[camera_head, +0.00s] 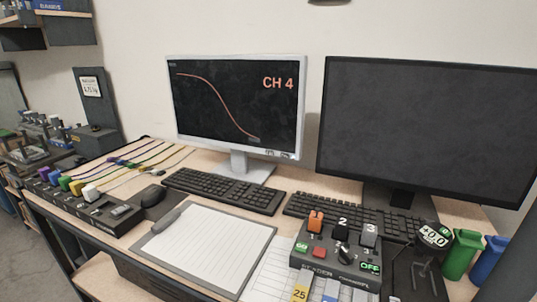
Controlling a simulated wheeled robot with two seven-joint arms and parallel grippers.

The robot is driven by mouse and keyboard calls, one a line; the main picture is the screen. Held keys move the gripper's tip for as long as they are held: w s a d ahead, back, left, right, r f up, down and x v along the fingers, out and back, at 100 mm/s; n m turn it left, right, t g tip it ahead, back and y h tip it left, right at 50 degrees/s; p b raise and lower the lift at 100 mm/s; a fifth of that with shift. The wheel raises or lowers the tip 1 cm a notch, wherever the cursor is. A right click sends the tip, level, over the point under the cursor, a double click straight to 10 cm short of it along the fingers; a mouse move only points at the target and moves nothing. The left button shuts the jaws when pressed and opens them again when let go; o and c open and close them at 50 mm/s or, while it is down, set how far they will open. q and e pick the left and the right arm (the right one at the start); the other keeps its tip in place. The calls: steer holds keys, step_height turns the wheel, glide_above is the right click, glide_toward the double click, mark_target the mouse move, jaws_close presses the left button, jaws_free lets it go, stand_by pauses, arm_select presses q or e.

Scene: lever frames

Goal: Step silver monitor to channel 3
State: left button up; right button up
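The silver monitor (238,108) stands at the back centre of the desk. Its dark screen shows a falling orange curve and the text "CH 4". Small marks or buttons (278,154) sit on its lower right bezel, too small to read. A grey control box (325,262) at the front right has an orange lever (316,221), a black knob or lever (343,254) and a grey lever (369,235), with labels 1, 2 and 3. It also has a green button, a red button and a green "OFF" display. Neither of my grippers is in view.
A larger black monitor (425,128) with a blank screen stands on the right. Two keyboards, a mouse (153,195) and a clipboard (205,246) cover the middle. A black box with coloured plugs (95,212) is on the left. A "+0.0" display (432,238) and green and blue containers stand right.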

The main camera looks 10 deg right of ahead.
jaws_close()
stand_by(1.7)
